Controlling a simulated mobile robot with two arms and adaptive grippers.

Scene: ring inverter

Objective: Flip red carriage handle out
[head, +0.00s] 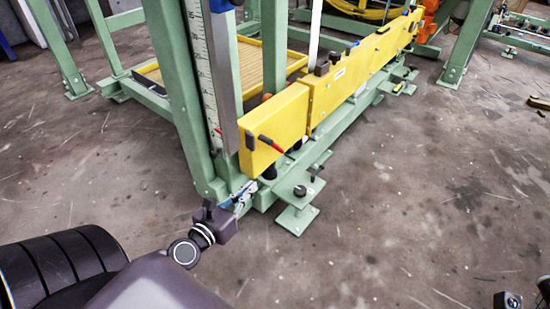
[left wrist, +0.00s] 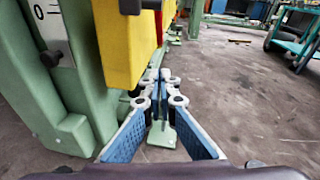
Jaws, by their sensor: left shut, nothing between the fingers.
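The red carriage handle (head: 272,147) is a short red bar with a dark end. It lies against the side of the yellow carriage (head: 270,122), near its front end, in the head view. In the left wrist view a narrow red strip (left wrist: 159,28) shows beside the yellow body (left wrist: 122,45); I cannot tell whether it is the handle. My left gripper (head: 246,191) is shut and empty, below the handle and close to the green base. Its blue-padded fingers meet in the left wrist view (left wrist: 158,82). My right gripper's fingers do not show.
A green upright post (head: 172,80) with a white scale (head: 201,70) stands left of the carriage. Green foot plates (head: 297,217) stick out at floor level near my left gripper. The concrete floor (head: 410,200) to the right is mostly clear.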

